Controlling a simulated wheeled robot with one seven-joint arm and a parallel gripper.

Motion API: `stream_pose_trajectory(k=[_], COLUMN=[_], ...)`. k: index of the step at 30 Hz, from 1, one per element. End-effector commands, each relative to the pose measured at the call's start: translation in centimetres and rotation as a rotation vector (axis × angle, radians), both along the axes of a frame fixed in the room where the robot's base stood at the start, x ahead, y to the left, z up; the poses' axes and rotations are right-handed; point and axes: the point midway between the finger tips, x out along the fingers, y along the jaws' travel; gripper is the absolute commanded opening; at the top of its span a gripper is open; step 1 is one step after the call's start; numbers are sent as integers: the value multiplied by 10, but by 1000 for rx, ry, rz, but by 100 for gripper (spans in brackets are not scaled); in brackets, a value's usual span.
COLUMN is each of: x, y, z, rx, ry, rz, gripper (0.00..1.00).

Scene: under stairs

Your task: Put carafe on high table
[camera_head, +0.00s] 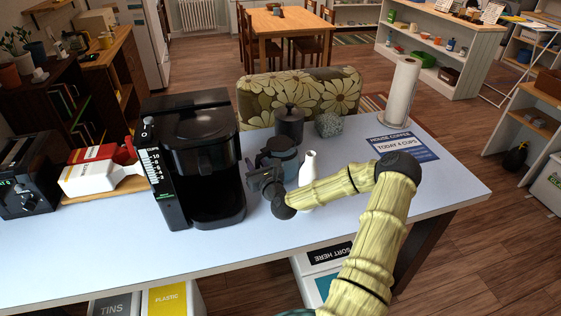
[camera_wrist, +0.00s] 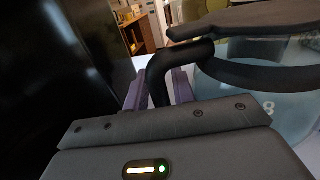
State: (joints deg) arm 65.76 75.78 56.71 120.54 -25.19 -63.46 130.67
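The carafe (camera_head: 283,158) is a bluish glass jug with a dark lid and handle. It is right of the black coffee machine (camera_head: 193,150) on the light blue-white table (camera_head: 270,238). My gripper (camera_head: 264,183) is at its near left side. In the wrist view the carafe (camera_wrist: 265,85) fills the right side, and its black handle (camera_wrist: 160,75) stands between the purple fingers of my gripper (camera_wrist: 158,95). The fingers appear closed against the handle. Whether the carafe's base touches the tabletop is hidden. Which table is called high is not marked.
A white bottle (camera_head: 308,178) stands close right of the carafe, partly behind my arm. A dark canister (camera_head: 289,124) and a grey-green textured object (camera_head: 328,124) stand behind. A paper towel roll (camera_head: 401,92) and a sign (camera_head: 402,145) are right. A wooden table (camera_head: 285,24) is far back.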

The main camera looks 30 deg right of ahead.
Motion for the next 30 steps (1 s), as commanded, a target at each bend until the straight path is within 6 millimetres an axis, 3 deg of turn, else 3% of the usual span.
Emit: stream_pose_trajectory(k=[5,9,30], x=[0,0,0], y=[0,0,0], z=[0,0,0], rx=[0,0,0], ry=[0,0,0], rz=[0,0,1], gripper=[25,0,0])
